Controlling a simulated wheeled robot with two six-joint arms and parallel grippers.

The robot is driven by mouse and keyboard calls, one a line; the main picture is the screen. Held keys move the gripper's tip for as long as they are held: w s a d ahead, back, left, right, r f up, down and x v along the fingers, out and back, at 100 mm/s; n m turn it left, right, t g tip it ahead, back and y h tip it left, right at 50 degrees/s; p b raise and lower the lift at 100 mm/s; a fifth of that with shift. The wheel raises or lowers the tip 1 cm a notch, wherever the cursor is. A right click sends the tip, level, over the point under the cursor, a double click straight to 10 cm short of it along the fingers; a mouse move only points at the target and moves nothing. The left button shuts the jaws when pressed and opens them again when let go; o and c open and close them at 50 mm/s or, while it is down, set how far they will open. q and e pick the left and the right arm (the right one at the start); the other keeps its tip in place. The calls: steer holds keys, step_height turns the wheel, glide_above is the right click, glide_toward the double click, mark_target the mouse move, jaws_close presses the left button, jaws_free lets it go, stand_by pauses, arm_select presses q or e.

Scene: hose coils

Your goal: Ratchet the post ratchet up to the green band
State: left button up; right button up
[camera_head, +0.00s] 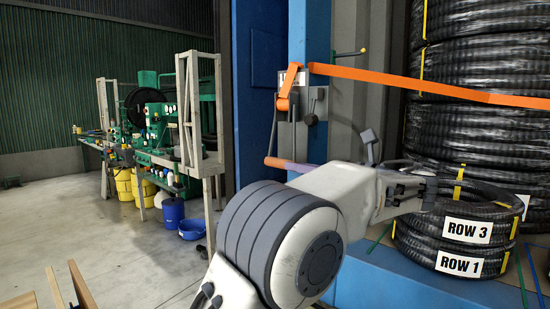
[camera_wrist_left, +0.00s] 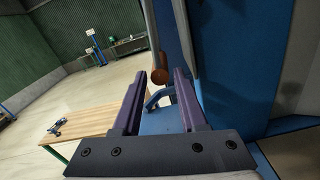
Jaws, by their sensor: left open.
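The post ratchet (camera_head: 284,103) is a grey fitting on the blue post, with an orange strap (camera_head: 425,82) running from it to the right. A rod with an orange grip (camera_head: 272,161) shows below it. In the left wrist view a round orange-brown end (camera_wrist_left: 160,77) shows between my fingertips. My left gripper (camera_wrist_left: 159,84) has two purple fingers spread apart; they appear not to touch that end. In the head view its purple finger (camera_head: 297,166) is beside the orange grip, and my arm hides the rest. I cannot make out a green band. My right gripper is out of view.
Stacked black hose coils (camera_head: 470,130) stand on the right, with labels ROW 3 and ROW 1. A green rod with a yellow tip (camera_head: 363,51) sticks out from the post. A workbench with green machinery (camera_head: 165,130) and a blue tub (camera_head: 191,229) stand back left. The floor left is open.

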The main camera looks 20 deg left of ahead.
mark_target(274, 162)
arm_select(q)
steer(key=p+x, duration=0.2)
steer(key=x, duration=0.5)
steer(key=shift+a, duration=0.1)
steer(key=shift+w+a+f, duration=0.1)
steer(key=shift+w+a, duration=0.05)
steer(key=shift+a, duration=0.25)
jaws_close()
stand_by(0.9)
